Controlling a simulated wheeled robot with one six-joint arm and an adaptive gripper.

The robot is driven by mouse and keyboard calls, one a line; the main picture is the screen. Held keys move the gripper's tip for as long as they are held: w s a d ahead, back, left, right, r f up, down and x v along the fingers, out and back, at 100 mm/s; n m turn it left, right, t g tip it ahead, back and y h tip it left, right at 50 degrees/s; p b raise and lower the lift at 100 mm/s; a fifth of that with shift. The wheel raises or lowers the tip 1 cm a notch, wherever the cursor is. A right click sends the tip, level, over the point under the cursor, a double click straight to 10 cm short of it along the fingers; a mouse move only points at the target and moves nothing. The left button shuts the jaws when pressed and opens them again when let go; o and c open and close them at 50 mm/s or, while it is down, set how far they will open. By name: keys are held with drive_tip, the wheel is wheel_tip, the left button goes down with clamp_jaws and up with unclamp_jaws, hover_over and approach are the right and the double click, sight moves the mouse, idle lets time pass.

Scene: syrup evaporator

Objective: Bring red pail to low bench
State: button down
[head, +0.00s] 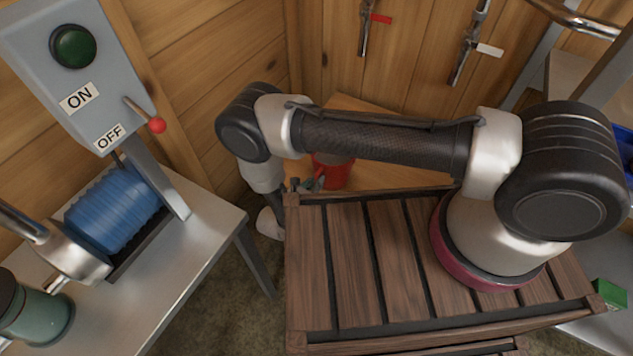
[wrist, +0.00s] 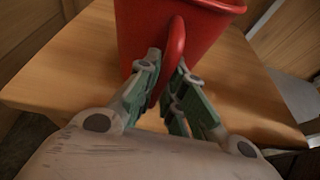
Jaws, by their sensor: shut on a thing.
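The red pail (head: 335,171) is in the back corner, partly hidden behind my arm. In the wrist view the pail (wrist: 160,35) is upright, with its rounded side handle (wrist: 173,55) facing me. My gripper (head: 316,181) is shut on that handle; its green fingers (wrist: 165,85) lie on either side of it. A low bench with a light wooden top (head: 365,109) is under the pail; its top also fills much of the wrist view (wrist: 55,70). I cannot tell whether the pail's base touches the top.
At left stands a metal table (head: 190,240) with a blue ribbed drum (head: 115,212) and a grey ON/OFF switch box (head: 75,65). Plank walls close the corner behind the bench. Tapped pipes (head: 468,45) hang there. Floor shows between the metal table and my slatted deck.

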drive_tip(key=shift+d, duration=0.1)
idle(0.3)
drive_tip(key=c, duration=1.5)
unclamp_jaws()
drive_tip(key=shift+o, duration=0.2)
wheel_tip(320, 180, up, 10)
drive_tip(key=shift+r, duration=0.1)
